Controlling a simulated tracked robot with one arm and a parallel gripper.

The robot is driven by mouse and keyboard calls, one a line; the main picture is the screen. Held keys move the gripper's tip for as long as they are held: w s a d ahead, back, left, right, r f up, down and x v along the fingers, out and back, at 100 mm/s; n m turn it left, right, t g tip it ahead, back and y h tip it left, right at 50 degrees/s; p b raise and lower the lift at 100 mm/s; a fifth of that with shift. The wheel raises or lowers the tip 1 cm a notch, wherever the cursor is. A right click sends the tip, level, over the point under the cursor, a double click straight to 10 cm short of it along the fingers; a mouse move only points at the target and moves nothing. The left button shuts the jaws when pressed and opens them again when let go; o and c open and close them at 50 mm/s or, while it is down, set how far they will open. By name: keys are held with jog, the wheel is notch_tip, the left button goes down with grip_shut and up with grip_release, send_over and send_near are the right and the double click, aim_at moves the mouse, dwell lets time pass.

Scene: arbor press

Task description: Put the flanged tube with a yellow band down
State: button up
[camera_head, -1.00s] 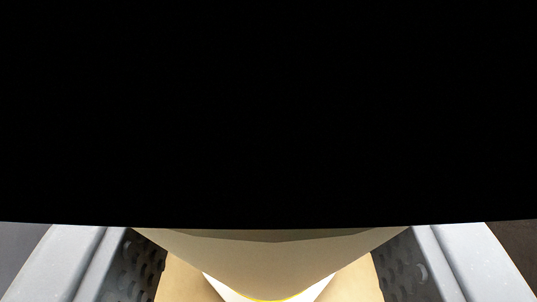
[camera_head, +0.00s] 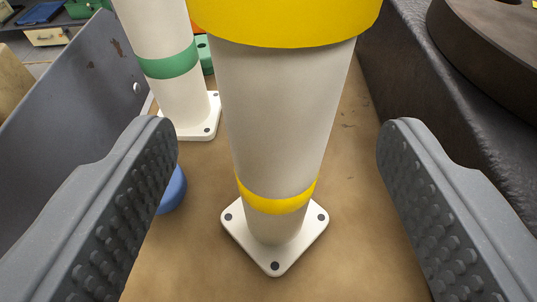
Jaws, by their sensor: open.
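The flanged tube with a yellow band (camera_head: 280,120) stands upright in the middle of the camera_head view. It is off-white, with a yellow band low down and a wide yellow part at its top, cut off by the picture's edge. Its square white flange with dark holes rests on the tan surface (camera_head: 340,265). My gripper (camera_head: 278,135) is open, with one grey ridged finger on each side of the tube. There is a clear gap on both sides, and neither finger touches it.
A similar tube with a green band (camera_head: 168,63) stands behind at the left. A blue round thing (camera_head: 172,190) is partly hidden by my left finger. A grey metal wall (camera_head: 75,75) rises at the left. A dark block with a round disc (camera_head: 490,45) stands at the right.

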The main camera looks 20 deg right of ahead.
jog(key=v, duration=0.6)
jog(key=shift+s+p, duration=0.2)
jog(key=shift+p, duration=0.15)
jog(key=shift+r, duration=0.1)
